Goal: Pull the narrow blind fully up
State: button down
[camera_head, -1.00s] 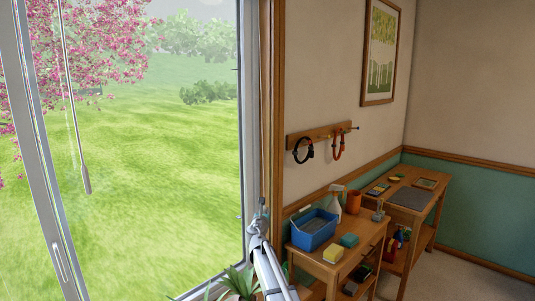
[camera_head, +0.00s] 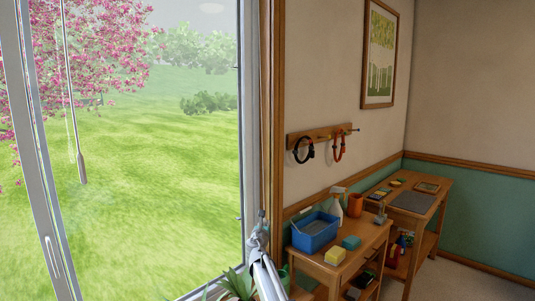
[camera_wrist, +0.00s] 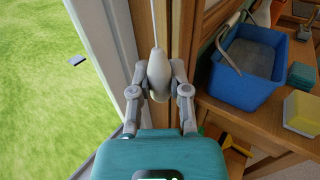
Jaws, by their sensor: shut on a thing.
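My gripper (camera_wrist: 159,88) is shut on a pale, drop-shaped cord pull (camera_wrist: 158,70) in the wrist view. A thin light cord (camera_wrist: 154,22) runs up from the pull along the wooden window trim. In the head view my gripper (camera_head: 262,226) is small, low at the right side of the window frame; the pull is too small to make out there. The blind itself is not clearly in view; the window glass shows open grass and trees. Another hanging cord or wand with a grey end (camera_head: 82,168) hangs at the left of the window.
A wooden side table (camera_head: 345,268) at right holds a blue tub (camera_head: 301,240), a yellow sponge (camera_head: 335,256) and a spray bottle (camera_head: 336,212). A peg rail (camera_head: 318,137) hangs on the wall.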

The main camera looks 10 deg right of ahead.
jog(key=shift+f+b, duration=1.25)
jog(key=shift+f, duration=0.4)
notch_tip(320, 180, down, 7)
jog(key=b, duration=0.7)
jog(key=shift+f, duration=0.1)
jog(key=shift+c, duration=2.2)
grip_release()
jog(key=shift+v, duration=2.45)
